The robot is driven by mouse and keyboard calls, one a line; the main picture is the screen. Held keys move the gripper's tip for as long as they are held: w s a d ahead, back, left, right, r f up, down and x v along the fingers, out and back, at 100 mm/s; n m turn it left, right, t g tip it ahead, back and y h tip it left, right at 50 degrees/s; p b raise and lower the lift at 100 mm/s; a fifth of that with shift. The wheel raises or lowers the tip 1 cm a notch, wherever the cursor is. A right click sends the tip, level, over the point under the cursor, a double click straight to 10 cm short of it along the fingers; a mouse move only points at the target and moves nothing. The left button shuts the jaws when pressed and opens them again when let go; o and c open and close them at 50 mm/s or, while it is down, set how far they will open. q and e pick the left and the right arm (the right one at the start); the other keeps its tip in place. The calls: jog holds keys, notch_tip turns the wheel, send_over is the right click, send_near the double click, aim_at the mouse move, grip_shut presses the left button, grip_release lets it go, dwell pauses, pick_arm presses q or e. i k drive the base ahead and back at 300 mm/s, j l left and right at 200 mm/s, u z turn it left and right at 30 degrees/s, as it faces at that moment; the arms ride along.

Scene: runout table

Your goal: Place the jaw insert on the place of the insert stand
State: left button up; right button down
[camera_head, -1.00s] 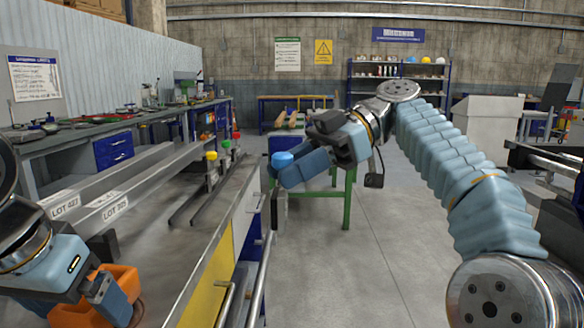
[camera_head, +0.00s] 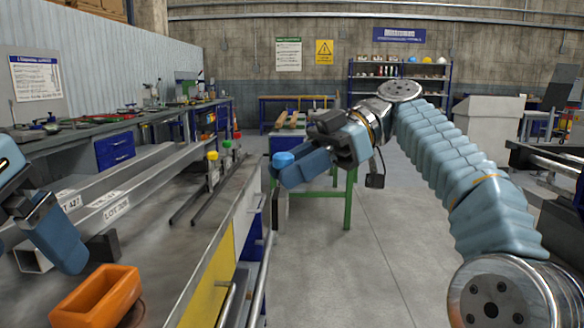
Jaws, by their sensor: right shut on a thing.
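My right gripper (camera_head: 292,172) is shut on a blue-topped piece (camera_head: 284,158), which I take to be the jaw insert. Its dark lower part (camera_head: 279,205) hangs down, and the fingers hide its middle. It is held in the air to the right of the long table's edge. On the table, dark rails (camera_head: 213,200) carry small posts with yellow (camera_head: 212,156), green (camera_head: 227,144) and red (camera_head: 237,135) tops. I take these as the insert stand, but its free place cannot be made out. My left gripper (camera_head: 35,240) is open and empty at the left edge, partly cut off.
An orange open bin (camera_head: 98,298) sits on the table at front left. Steel bars with lot labels (camera_head: 117,209) lie along the table. A green-legged stand (camera_head: 348,195) is behind my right gripper.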

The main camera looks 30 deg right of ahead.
aim_at(192, 213)
jog(key=k+l, duration=0.1)
jog(key=l, duration=1.35)
jog(key=k+l, duration=0.15)
jog(key=l, duration=0.6)
